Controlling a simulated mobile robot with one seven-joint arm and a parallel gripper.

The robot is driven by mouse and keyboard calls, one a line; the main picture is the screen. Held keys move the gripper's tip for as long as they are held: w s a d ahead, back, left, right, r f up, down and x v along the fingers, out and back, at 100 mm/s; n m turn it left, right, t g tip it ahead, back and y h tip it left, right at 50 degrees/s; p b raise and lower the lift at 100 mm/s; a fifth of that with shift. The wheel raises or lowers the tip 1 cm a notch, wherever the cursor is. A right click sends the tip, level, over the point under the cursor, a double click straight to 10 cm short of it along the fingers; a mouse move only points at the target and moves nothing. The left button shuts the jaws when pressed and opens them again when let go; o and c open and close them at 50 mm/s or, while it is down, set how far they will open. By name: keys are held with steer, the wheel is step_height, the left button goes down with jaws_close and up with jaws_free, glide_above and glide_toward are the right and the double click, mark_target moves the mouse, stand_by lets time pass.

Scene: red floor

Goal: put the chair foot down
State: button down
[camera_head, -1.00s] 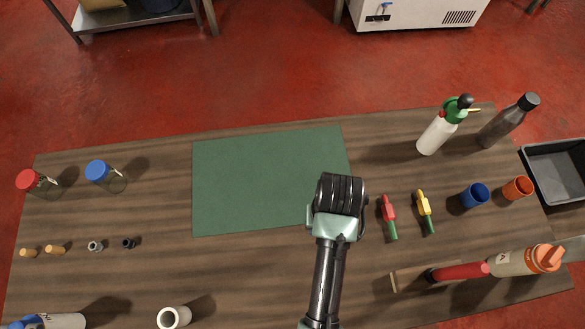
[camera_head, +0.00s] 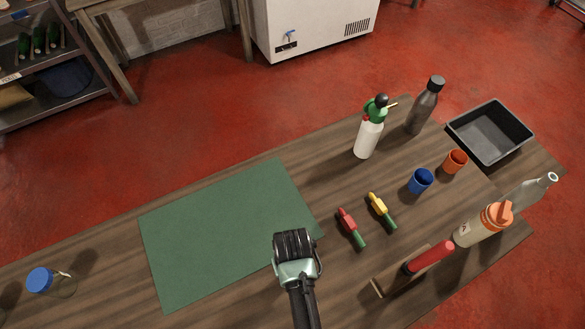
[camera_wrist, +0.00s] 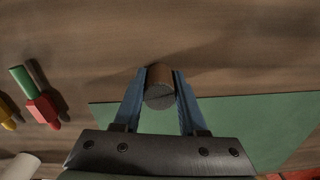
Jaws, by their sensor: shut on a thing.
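My gripper (camera_wrist: 160,80) shows in the wrist view with its two blue fingers shut on the chair foot (camera_wrist: 160,94), a short brown cylinder with a grey end face. The foot appears near the edge of the green mat (camera_wrist: 240,125), with bare wood beyond it. I cannot tell its height above the table. In the head view my wrist is over the right part of the mat (camera_head: 225,225) and hides the fingers and the foot.
Red-green (camera_head: 350,228) and yellow-green (camera_head: 381,210) tools lie right of the mat. Blue (camera_head: 420,181) and orange (camera_head: 455,161) cups, a spray bottle (camera_head: 368,138), a dark bottle (camera_head: 423,105) and a grey bin (camera_head: 490,132) stand farther right. Much of the mat is clear.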

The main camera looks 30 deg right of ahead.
steer(key=shift+f, duration=0.2)
steer(key=shift+c, duration=2.3)
jaws_free()
steer(key=shift+r, duration=0.1)
step_height(320, 180, up, 12)
steer(key=shift+r+p, duration=0.15)
steer(key=shift+p, duration=0.35)
